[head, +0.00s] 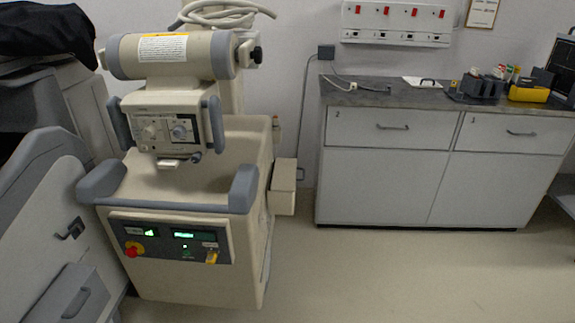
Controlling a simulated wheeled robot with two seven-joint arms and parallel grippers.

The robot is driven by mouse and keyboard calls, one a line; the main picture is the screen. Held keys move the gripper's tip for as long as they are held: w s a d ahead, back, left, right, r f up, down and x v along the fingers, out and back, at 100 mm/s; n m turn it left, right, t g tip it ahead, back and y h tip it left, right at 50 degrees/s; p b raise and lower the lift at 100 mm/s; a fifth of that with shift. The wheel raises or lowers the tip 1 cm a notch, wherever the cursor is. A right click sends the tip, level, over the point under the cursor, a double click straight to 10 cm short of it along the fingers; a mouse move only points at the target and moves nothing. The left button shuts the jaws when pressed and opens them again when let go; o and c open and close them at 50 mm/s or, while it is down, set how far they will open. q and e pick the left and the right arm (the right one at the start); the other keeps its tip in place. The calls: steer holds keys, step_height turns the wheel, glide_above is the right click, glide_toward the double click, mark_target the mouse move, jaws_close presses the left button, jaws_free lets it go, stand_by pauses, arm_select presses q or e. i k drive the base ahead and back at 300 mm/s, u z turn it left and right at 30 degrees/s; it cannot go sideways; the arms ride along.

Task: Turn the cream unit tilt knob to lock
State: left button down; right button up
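The cream unit (190,280) stands at the left of the head view, with a grey-ended cylindrical head (200,55) at its top. A black knob (257,54) sticks out from the right end of that head. Below it, a control box (165,110) carries a pale dial (150,132) and a grey-blue dial (180,132). No label marking the tilt knob can be read, and the lock position is too small to make out. Neither of my grippers is in view.
The unit's front panel has a red button (132,249) and a yellow switch (212,257). A grey cart (50,190) stands close at its left. A cabinet (390,180) with a cluttered top stands right. The floor (380,275) in front is clear.

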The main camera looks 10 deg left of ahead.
mark_target(256, 55)
steer(key=z, duration=1.3)
steer(key=i, duration=1.05)
steer(key=u, duration=2.6)
